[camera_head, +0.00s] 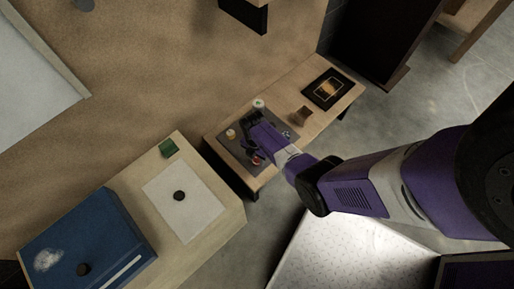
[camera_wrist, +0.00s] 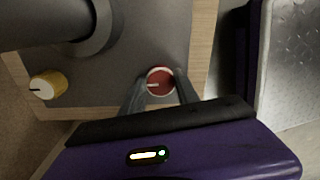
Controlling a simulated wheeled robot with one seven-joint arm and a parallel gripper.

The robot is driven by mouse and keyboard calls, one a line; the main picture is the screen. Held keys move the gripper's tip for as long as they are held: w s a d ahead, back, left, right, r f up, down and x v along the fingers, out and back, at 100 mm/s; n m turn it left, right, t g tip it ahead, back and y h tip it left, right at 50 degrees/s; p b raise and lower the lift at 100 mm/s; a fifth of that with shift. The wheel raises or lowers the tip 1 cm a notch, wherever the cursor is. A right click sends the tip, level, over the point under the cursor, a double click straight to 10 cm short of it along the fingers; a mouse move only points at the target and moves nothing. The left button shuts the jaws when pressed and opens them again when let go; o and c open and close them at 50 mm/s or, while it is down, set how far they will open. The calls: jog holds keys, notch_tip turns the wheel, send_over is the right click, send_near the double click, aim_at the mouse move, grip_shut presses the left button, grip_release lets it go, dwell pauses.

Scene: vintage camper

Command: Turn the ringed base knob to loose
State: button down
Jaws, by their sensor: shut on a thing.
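A red knob (camera_wrist: 160,75) with a pale ring around it and a white pointer line sits on a grey base plate (camera_wrist: 185,25). In the wrist view the pointer line points left. My gripper (camera_wrist: 160,90) has its two dark fingers on either side of this knob and is shut on it. The fingers hide part of the knob's sides. In the head view the red knob (camera_head: 257,159) shows beside my gripper, at the front edge of the plate.
A dark round column with a collar (camera_wrist: 95,28) rises from the plate beside the knobs. A white-topped round piece (camera_head: 259,104), a brown block (camera_head: 301,116) and a black framed panel (camera_head: 326,90) share the bench. A blue box (camera_head: 85,240) stands on the nearer counter.

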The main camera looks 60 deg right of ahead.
aim_at(256, 158)
dwell(0.3)
jog(key=c, duration=0.9)
grip_release()
jog(key=r+p, duration=0.1)
jog(key=r, duration=0.2)
jog(key=r+p, duration=0.2)
jog(key=r, duration=0.2)
jog(key=shift+w+r, duration=0.2)
jog(key=shift+r, duration=0.1)
